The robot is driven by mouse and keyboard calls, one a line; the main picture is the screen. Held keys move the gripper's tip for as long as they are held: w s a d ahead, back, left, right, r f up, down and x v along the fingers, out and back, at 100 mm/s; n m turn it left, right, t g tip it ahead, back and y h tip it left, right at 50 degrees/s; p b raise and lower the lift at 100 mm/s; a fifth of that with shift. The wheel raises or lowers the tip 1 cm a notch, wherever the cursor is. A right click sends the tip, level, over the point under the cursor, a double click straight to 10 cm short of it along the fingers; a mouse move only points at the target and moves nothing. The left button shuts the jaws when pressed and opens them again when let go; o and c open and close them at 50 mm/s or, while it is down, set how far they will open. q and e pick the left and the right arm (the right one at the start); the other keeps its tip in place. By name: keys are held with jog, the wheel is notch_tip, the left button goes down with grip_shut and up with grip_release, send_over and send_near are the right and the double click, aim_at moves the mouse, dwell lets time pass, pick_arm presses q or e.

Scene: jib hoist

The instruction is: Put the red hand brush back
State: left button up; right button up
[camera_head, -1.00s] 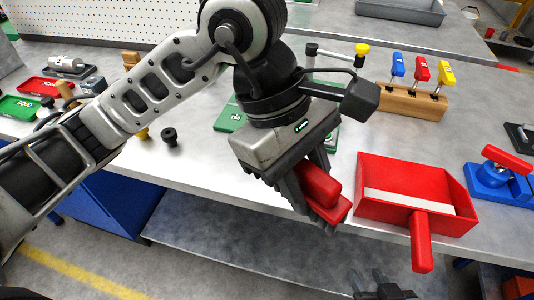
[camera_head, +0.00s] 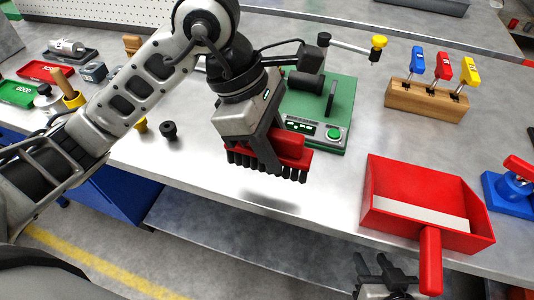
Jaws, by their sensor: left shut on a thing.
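The red hand brush (camera_head: 296,155) with dark bristles is in my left gripper (camera_head: 272,155), which is shut on it. The brush hangs above the front part of the grey bench (camera_head: 190,172), bristles down, with a shadow on the bench below it. The red dustpan (camera_head: 400,188) lies to the right of the brush, its handle (camera_head: 431,260) reaching over the bench's front edge. The brush and the dustpan are apart. My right gripper (camera_head: 380,270) is low at the bottom of the view, in front of the bench, with its fingers spread and nothing between them.
A green device (camera_head: 325,105) stands just behind the brush. A wooden block (camera_head: 425,100) with blue, red and yellow-handled tools is at the back right. A blue clamp-like tool (camera_head: 505,192) is right of the dustpan. Black knobs and red and green trays lie left.

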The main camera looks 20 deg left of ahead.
pick_arm(q)
jog(key=shift+w+a+f, duration=0.35)
jog(key=shift+w+f, duration=0.1)
jog(key=shift+f, duration=0.2)
jog(key=shift+w+a+f, duration=0.3)
jog(key=shift+w+f, duration=0.15)
jog(key=shift+f, duration=0.15)
jog(key=f, duration=0.3)
jog(key=shift+w+a+p, duration=0.25)
jog(key=shift+p, duration=0.05)
jog(key=shift+f, duration=0.45)
jog(key=shift+f, duration=0.15)
jog(key=o, duration=1)
jog(key=shift+c, duration=0.2)
